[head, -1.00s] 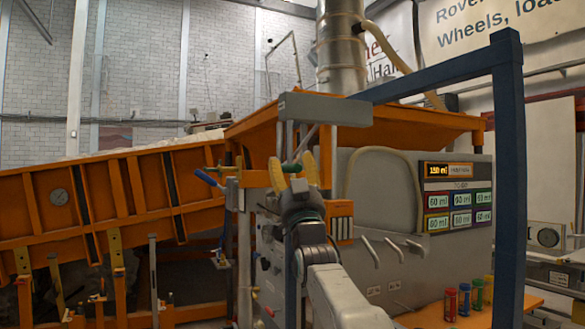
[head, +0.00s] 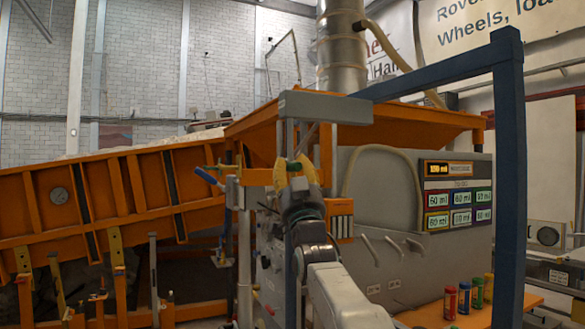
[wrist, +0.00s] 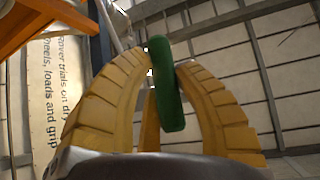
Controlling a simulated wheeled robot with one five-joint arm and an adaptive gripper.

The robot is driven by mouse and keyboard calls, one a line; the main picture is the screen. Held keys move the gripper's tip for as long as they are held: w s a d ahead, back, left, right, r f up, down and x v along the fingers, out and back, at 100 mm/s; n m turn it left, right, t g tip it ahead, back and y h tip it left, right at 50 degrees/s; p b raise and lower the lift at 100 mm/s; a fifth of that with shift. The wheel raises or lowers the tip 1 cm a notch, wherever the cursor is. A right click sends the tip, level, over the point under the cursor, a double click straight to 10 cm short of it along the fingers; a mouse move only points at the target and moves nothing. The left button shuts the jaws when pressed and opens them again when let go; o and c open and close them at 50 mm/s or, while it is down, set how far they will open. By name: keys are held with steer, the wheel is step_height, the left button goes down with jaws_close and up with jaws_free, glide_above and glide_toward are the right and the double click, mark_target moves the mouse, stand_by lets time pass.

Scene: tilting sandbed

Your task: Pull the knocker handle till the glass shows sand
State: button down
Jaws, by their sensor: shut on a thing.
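The green knocker handle (wrist: 166,85) stands between the yellow fingers of my gripper (wrist: 153,66) in the wrist view. My gripper is shut on it. In the head view my gripper (head: 294,168) points up in front of the orange hopper frame, and only a small green part of the handle (head: 293,166) shows between the fingers. An orange panel with pale upright strips (head: 341,222) sits right of my wrist. I cannot tell whether it is the glass, and no sand shows clearly in it.
A blue-handled lever (head: 206,176) is close on the left. The orange sandbed (head: 110,190) slopes at the left. A dark blue post (head: 508,180) stands at the right. Coloured canisters (head: 464,296) stand on an orange table.

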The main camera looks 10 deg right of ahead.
step_height(320, 180, down, 5)
steer(key=b, duration=0.5)
steer(key=shift+w+f, duration=0.1)
steer(key=c, duration=0.9)
jaws_free()
steer(key=shift+o, duration=0.3)
steer(key=v, duration=1.2)
